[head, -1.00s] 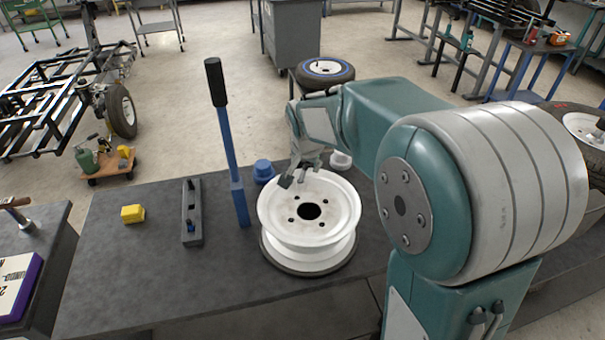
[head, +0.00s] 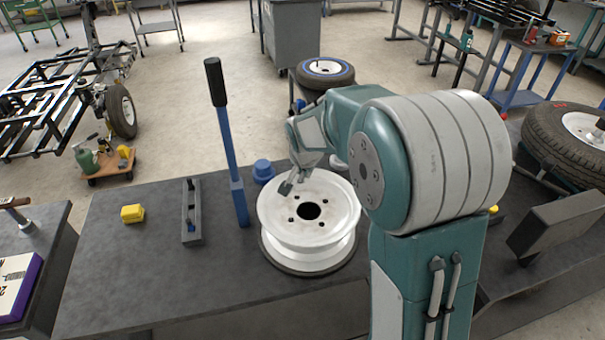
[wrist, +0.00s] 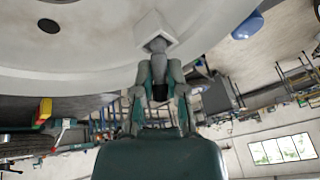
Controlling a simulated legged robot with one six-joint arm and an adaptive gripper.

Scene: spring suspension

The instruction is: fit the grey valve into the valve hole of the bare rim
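The bare rim (head: 330,215) is white and lies flat on a dark round base on the bench. In the wrist view its underside or side (wrist: 90,45) fills the top. A white square block with a hole (wrist: 153,27) sticks out from it. My gripper (head: 288,186) is at the rim's back-left edge. In the wrist view my gripper (wrist: 160,76) has its two fingers closed around the grey valve (wrist: 158,50). The valve's tip is at the block's opening; I cannot tell how far inside it is. The head view does not show the valve clearly.
A tall blue lever with a black grip (head: 229,150) stands left of the rim. A blue cap-like part (head: 263,170) is behind it. A grey holder (head: 191,212) and a yellow block (head: 132,213) are farther left. The bench front-left is clear.

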